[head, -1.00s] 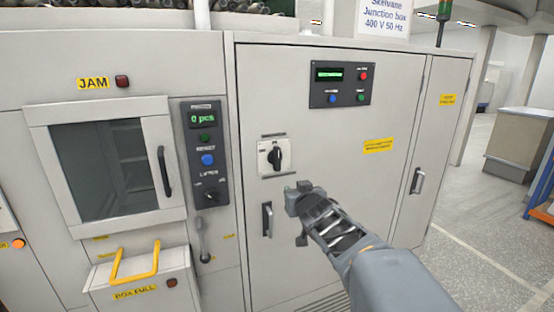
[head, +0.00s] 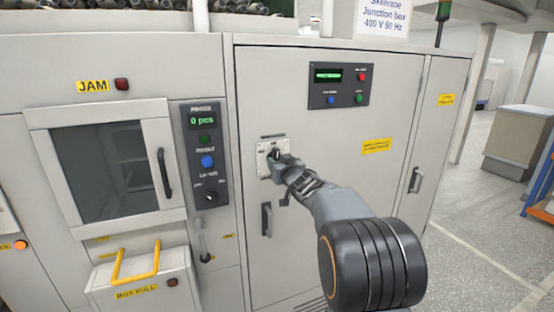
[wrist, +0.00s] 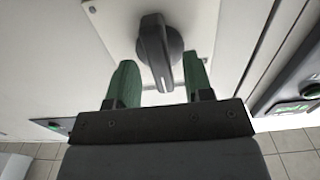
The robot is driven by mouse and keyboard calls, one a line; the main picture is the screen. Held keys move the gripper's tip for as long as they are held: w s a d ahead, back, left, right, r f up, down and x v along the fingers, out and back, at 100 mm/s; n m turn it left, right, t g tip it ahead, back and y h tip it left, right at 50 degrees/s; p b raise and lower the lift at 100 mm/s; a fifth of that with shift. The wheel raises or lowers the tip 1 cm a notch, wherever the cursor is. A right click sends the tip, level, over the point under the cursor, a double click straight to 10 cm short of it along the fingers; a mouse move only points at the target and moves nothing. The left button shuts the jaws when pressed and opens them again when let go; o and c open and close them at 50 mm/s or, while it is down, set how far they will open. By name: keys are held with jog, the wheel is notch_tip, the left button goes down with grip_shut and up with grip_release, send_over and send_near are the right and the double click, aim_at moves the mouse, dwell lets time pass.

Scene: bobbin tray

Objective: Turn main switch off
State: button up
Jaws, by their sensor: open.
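The main switch is a black rotary knob on a pale square plate (head: 263,160) on the grey cabinet door. In the wrist view the black knob (wrist: 160,48) sits between and just beyond the two green fingertips, its grip bar nearly along the fingers. My gripper (wrist: 160,85) is open, with a finger on each side of the knob and gaps visible on both sides. In the head view my gripper (head: 278,160) is in front of the switch and hides much of it, so the knob's position is hard to read there.
A dark panel with a green display and buttons (head: 339,86) is above right of the switch. A door handle (head: 266,219) is just below. A control strip (head: 206,155) with a blue button and a knob is at left. A yellow label (head: 376,146) is to the right.

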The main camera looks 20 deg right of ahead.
jog(key=shift+w, duration=1.2)
jog(key=shift+c, duration=0.5)
jog(key=c, duration=0.7)
jog(key=shift+d, duration=0.1)
grip_shut()
